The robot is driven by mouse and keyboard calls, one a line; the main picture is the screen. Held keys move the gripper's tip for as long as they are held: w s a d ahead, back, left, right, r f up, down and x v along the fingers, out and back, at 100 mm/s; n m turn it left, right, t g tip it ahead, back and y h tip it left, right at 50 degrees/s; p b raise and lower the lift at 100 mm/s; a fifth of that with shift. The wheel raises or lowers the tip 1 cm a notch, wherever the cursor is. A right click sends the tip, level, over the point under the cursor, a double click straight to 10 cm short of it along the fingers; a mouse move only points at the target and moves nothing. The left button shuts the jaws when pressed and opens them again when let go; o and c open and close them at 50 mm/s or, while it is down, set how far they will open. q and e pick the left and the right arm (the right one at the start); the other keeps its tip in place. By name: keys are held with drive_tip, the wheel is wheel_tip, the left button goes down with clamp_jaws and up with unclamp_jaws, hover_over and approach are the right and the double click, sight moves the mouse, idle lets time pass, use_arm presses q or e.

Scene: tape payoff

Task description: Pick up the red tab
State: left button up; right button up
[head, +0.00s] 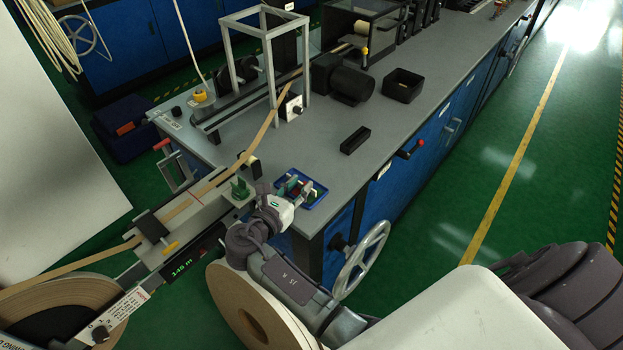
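A small blue tray (322,190) sits on the near corner of the grey workbench, holding small coloured pieces. A small red piece (305,188) shows in it, probably the red tab, close to a green one. My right gripper (291,187) reaches in from below, with its fingertips over the left part of the tray. The fingers cover part of the tray, and I cannot tell whether they are open or shut, or whether they touch a piece. My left gripper is not in view.
A green clamp (240,188) and the tape path (205,187) lie just left of the tray. A handwheel (362,260) sticks out from the bench front. The bench top between them is clear.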

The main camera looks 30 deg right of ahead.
drive_tip(key=shift+s+a+r, duration=0.1)
drive_tip(key=shift+s+a, duration=0.05)
drive_tip(key=shift+a, duration=0.2)
drive_tip(key=c, duration=0.5)
drive_tip(key=shift+o, duration=0.2)
drive_tip(key=shift+r, duration=0.7)
wheel_tip(320, 180, up, 3)
drive_tip(key=s+d+r+p, duration=0.1)
drive_tip(key=s+d+r, duration=0.6)
drive_tip(key=s+d, duration=0.15)
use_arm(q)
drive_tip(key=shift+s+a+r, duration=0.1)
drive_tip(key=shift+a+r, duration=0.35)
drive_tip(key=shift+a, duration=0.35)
use_arm(e)
drive_tip(key=s+a+n+t+y, duration=0.4)
drive_tip(key=a+n+y, duration=0.2)
drive_tip(key=a+y, duration=0.1)
drive_tip(key=s+a+f+n+t+y, duration=0.1)
drive_tip(key=s+a+n+t+y, duration=0.2)
drive_tip(key=a, duration=0.5)
drive_tip(key=s+n+y, duration=0.1)
drive_tip(key=n+y, duration=0.1)
drive_tip(key=y, duration=0.1)
drive_tip(key=shift+f+n+t+y, duration=0.25)
drive_tip(key=shift+n+t+y, duration=0.15)
